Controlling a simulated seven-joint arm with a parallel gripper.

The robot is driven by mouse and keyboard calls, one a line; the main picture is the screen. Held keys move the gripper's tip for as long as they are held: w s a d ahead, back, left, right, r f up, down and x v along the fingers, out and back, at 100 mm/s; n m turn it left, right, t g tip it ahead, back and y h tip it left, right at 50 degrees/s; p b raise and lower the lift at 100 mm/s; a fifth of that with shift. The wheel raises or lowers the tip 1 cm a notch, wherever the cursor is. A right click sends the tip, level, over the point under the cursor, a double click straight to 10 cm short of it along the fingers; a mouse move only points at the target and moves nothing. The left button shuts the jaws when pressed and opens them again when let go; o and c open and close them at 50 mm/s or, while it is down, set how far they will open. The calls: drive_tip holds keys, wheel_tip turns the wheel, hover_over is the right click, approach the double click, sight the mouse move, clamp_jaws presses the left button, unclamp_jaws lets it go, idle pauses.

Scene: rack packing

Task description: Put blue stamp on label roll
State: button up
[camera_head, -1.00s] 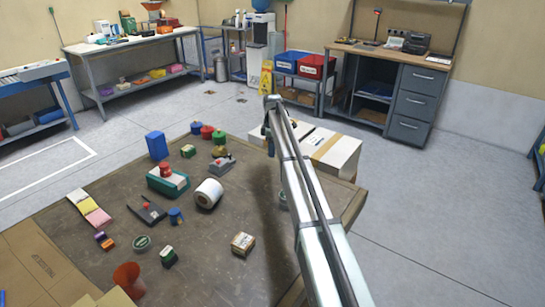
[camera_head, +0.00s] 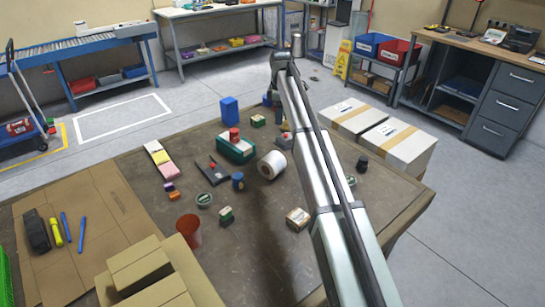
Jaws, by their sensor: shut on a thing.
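A white label roll (camera_head: 272,165) lies on its side on the brown worktable, its dark core facing left. A small blue, round piece (camera_head: 238,181) stands left of it, apart from it; it may be the blue stamp. Another blue piece (camera_head: 267,99) shows at the table's far edge, partly behind my arm. My gripper (camera_head: 276,92) is at the far end of the outstretched arm, beyond the roll. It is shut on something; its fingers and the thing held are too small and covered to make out.
A green box with a red piece on top (camera_head: 236,149) stands beside the roll. A blue block (camera_head: 230,109), a dark flat holder (camera_head: 205,172), a red cup (camera_head: 188,230) and a small carton (camera_head: 297,219) are around. White cartons (camera_head: 352,117) stand beyond the table's right edge.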

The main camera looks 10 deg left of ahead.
drive_tip(key=s+a+r, duration=0.2)
drive_tip(key=s+a, duration=0.1)
drive_tip(key=s, duration=0.2)
drive_tip(key=m, duration=0.5)
hover_over(272, 156)
drive_tip(key=shift+f, duration=5.15)
drive_tip(key=shift+f, duration=0.15)
drive_tip(key=o, duration=1)
drive_tip(key=shift+o, duration=0.2)
wheel_tip(272, 156, up, 12)
